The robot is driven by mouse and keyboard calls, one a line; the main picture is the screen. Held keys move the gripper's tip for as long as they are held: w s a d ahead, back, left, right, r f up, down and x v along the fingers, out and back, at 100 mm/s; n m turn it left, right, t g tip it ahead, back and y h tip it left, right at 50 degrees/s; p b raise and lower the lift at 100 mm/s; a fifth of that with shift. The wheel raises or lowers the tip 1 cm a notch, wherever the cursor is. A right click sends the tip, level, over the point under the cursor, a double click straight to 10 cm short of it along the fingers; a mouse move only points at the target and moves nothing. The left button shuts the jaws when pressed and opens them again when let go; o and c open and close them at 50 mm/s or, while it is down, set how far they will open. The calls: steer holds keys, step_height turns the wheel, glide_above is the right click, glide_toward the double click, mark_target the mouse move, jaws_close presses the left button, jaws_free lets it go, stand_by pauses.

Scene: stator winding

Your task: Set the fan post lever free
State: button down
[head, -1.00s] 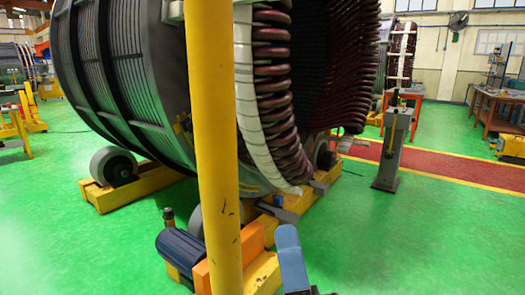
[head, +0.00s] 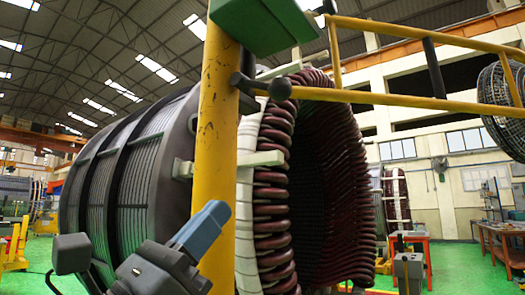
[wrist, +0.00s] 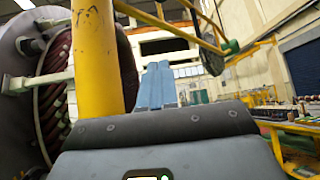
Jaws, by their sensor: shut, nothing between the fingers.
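The yellow fan post (head: 216,150) stands upright in the middle of the head view. A dark lever with a round knob (head: 280,89) sticks out to the right from a collar high on the post. A yellow frame arm runs from there to the round caged fan (head: 505,105) at upper right. My gripper (head: 208,225) has blue fingers, shut and empty, in front of the post and well below the lever. The wrist view shows the fingers (wrist: 157,85) side by side, right of the post (wrist: 96,60); I cannot make out the lever there.
The large stator (head: 130,180) with dark red coils (head: 320,180) stands just behind the post. A green box (head: 262,22) hangs at the post's top. Open green floor shows at the lower left, and work tables (head: 495,235) stand far right.

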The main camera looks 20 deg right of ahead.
mark_target(261, 86)
step_height(261, 86, up, 8)
steer(key=a+m+g+y, duration=0.1)
steer(key=m+g+y, duration=0.1)
steer(key=m, duration=0.2)
steer(key=shift+a+f+m, duration=0.25)
steer(key=shift+m, duration=0.15)
steer(key=shift+w, duration=0.1)
steer(key=shift+d, duration=0.1)
steer(key=s+a+r+p+x, duration=0.1)
steer(key=r+p+x, duration=0.1)
steer(key=x, duration=1)
steer(key=shift+d+r+p, duration=0.2)
steer(key=shift+d+p, duration=0.1)
steer(key=shift+p, duration=0.4)
steer(key=shift+s, duration=0.15)
